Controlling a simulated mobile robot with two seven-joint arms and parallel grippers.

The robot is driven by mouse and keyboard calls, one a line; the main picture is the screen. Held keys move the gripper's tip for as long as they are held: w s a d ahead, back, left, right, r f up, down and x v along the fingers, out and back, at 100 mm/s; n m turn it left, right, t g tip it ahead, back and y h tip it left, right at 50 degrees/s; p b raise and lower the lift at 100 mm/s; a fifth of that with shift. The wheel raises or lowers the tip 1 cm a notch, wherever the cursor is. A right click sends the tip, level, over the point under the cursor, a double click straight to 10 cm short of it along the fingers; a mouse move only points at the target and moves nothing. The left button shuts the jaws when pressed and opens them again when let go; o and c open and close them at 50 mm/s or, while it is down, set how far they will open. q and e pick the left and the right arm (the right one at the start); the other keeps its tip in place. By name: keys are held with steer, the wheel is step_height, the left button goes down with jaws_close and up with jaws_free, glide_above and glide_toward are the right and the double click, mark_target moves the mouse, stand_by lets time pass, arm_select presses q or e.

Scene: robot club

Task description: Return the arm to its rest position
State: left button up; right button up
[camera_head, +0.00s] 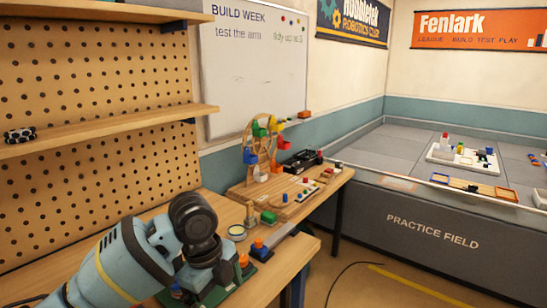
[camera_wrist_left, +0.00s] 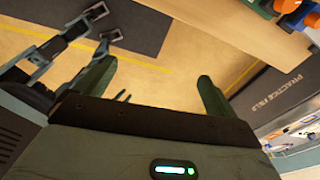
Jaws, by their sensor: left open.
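My left arm (camera_head: 130,255) comes in from the left in the head view, over the wooden workbench, and bends at a dark joint. Its fingertips cannot be made out there. In the left wrist view my left gripper (camera_wrist_left: 155,85) is open, its two fingers wide apart. Nothing is between the fingers but the floor seen behind them.
A pegboard (camera_head: 100,60) with shelves (camera_head: 110,125) stands behind my arm. The practice field (camera_head: 440,225) is at the right, with open floor before it.

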arm_select(q)
steer(key=s+d+f+n+t+h, duration=0.25)
steer(key=f+n, duration=0.25)
steer(key=f, duration=0.5)
steer(key=s+d+f+n+t+h, duration=0.25)
steer(key=f+n, duration=0.35)
steer(key=f, duration=0.4)
steer(key=s+a+f+n+t+y, duration=0.2)
steer(key=s+a+f+n, duration=0.3)
steer(key=s, duration=0.5)
steer(key=s+a+f+n+t+y, duration=0.2)
steer(key=s+a+f+n, duration=0.3)
steer(key=s+a, duration=0.5)
step_height(320, 180, down, 2)
steer(key=shift+s+f+n+y, duration=0.1)
steer(key=shift+s+n+y, duration=0.2)
steer(key=shift+s+y, duration=0.1)
